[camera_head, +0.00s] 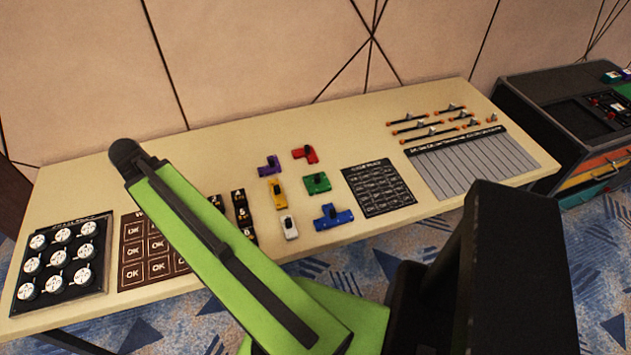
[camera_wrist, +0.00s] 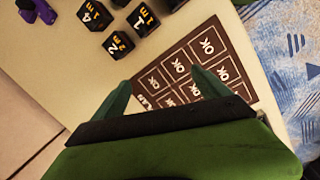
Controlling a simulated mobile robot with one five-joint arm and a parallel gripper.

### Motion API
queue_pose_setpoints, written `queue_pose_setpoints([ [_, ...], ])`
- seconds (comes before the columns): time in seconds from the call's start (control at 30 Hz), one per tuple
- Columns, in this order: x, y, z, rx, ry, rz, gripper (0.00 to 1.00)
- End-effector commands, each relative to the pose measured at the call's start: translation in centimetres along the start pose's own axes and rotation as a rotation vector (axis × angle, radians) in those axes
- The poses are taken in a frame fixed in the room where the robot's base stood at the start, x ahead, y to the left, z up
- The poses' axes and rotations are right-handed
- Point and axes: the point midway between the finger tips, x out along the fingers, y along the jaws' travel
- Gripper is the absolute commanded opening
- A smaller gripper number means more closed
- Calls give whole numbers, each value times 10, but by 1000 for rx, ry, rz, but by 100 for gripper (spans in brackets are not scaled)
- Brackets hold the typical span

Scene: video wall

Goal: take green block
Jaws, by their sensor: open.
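The green block (camera_head: 317,183) lies on the cream table (camera_head: 330,134) in the head view, among several coloured blocks with dark knobs on top. It does not show in the wrist view. My gripper (camera_wrist: 160,77) is open and empty in the wrist view, its two fingers spread over the brown OK board. In the head view my green arm hides the gripper. The OK board lies to the left of the green block, so my gripper is well apart from it.
Around the green block are a red (camera_head: 305,153), purple (camera_head: 270,166), yellow (camera_head: 277,193), white (camera_head: 289,228) and blue block (camera_head: 333,217). Black number cubes (camera_wrist: 117,45) lie between them and the OK board (camera_head: 133,270). A dial panel (camera_head: 48,290) is at left.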

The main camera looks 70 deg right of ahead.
Motion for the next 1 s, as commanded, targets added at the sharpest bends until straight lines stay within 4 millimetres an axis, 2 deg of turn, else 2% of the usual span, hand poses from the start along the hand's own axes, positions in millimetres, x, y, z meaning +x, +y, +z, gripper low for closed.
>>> queue_pose_setpoints([
  [0.03,1,49,39,-37,-33,18,94],
  [0.07,3,74,63,-76,-55,28,98],
  [0.1,5,104,97,-125,-86,36,100],
  [0.17,8,142,148,-199,-132,38,100],
  [0.2,10,162,181,-243,-163,35,100],
  [0.3,13,195,252,-338,-224,14,100],
  [0.4,14,212,300,-403,-264,-9,100],
  [0.53,15,218,326,-444,-285,-25,100],
  [0.73,24,218,328,-449,-286,-26,100],
  [0.87,46,218,332,-449,-286,-26,100],
  [1.0,79,219,340,-448,-285,-26,100],
])
